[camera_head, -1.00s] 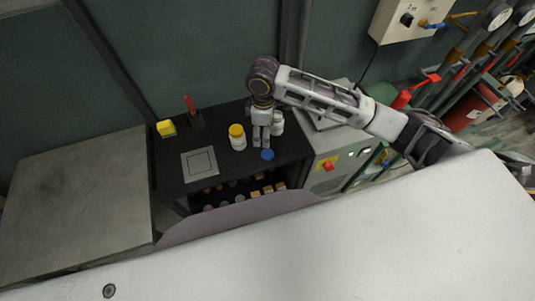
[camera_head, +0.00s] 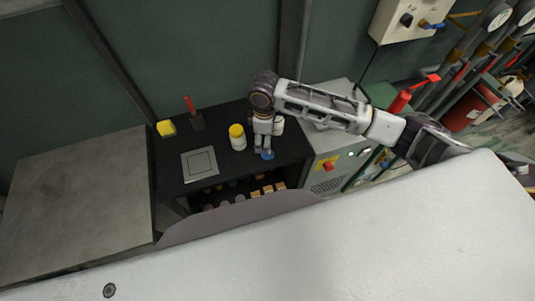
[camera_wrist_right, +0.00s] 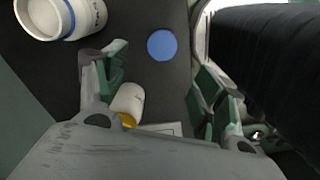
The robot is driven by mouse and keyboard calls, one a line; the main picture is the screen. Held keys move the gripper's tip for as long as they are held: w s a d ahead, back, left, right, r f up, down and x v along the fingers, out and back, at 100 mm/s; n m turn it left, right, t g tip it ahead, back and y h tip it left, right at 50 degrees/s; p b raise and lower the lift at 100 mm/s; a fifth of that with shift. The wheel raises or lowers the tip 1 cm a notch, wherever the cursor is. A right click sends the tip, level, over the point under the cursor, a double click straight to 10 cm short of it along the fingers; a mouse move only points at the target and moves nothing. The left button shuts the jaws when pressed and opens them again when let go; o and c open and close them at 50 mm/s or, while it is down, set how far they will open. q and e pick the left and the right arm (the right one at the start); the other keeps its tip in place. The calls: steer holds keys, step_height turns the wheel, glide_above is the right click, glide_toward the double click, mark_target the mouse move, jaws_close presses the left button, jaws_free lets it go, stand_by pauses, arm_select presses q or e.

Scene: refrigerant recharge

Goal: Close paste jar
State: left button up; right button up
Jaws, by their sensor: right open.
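The blue lid (camera_head: 267,155) lies flat on the black worktop near its front edge. It also shows in the right wrist view (camera_wrist_right: 162,45), between and beyond the open fingers. The white paste jar (camera_head: 279,126) stands behind my right gripper and is partly hidden by it. In the right wrist view the jar (camera_wrist_right: 46,17) is at the top left, cut by the frame, with a blue ring and an uncovered top. My right gripper (camera_head: 263,154) points down over the lid, open, with nothing seen between its fingers. My left gripper is in neither view.
A white bottle with a yellow cap (camera_head: 237,138) stands left of my right gripper. A yellow block (camera_head: 166,128), a red-handled tool (camera_head: 195,115) and a grey square plate (camera_head: 199,163) are further left. A grey machine (camera_head: 328,163) adjoins on the right. Shelf items sit below.

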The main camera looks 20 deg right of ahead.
steer(key=shift+f, duration=2)
steer(key=shift+f, duration=0.15)
steer(key=f, duration=0.4)
steer(key=shift+s+d+p, duration=0.25)
steer(key=shift+d+p, duration=0.15)
steer(key=shift+f, duration=0.45)
steer(key=shift+c, duration=0.4)
steer(key=c, duration=0.7)
